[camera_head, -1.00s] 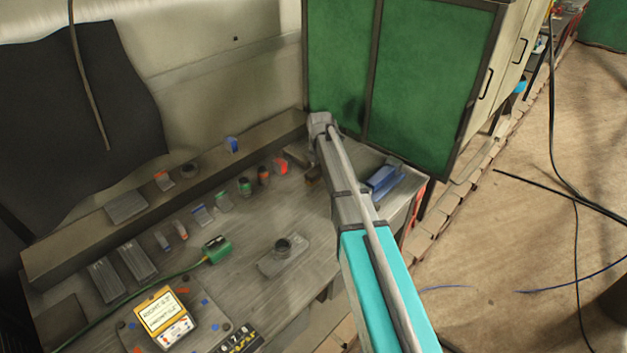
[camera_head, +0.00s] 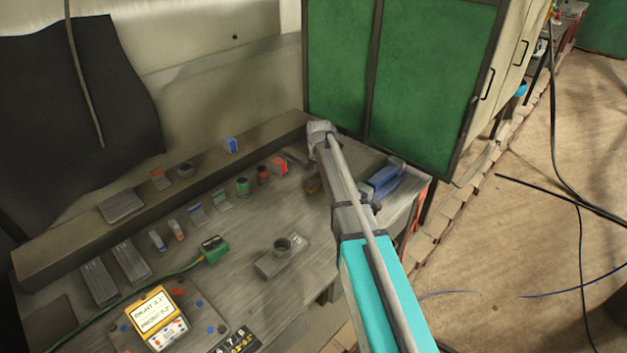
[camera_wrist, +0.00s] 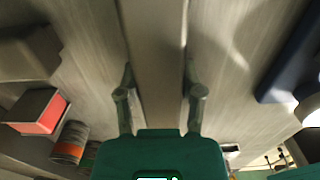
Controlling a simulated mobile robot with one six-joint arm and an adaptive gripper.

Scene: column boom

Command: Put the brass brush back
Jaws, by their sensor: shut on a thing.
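In the wrist view the two fingers of my gripper (camera_wrist: 159,90) stand on either side of a long, plain grey-brown bar (camera_wrist: 157,45), which I take to be the brass brush. The bar runs from the gripper body out past the top edge; no bristles show. In the head view my arm covers the gripper. A small brown piece (camera_head: 313,184) shows just left of the arm, above or on the bench; I cannot tell if it is part of the brush. A blue tray (camera_head: 384,180) lies right of the arm, and its dark blue edge (camera_wrist: 292,55) shows at right in the wrist view.
The grey bench (camera_head: 225,275) has a raised back ledge (camera_head: 75,237). A red-faced block (camera_head: 278,165), an orange-banded can (camera_head: 262,174) and a green can (camera_head: 242,185) stand left of my arm. A green cabinet (camera_head: 425,75) rises behind. A yellow display box (camera_head: 155,312) sits front left.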

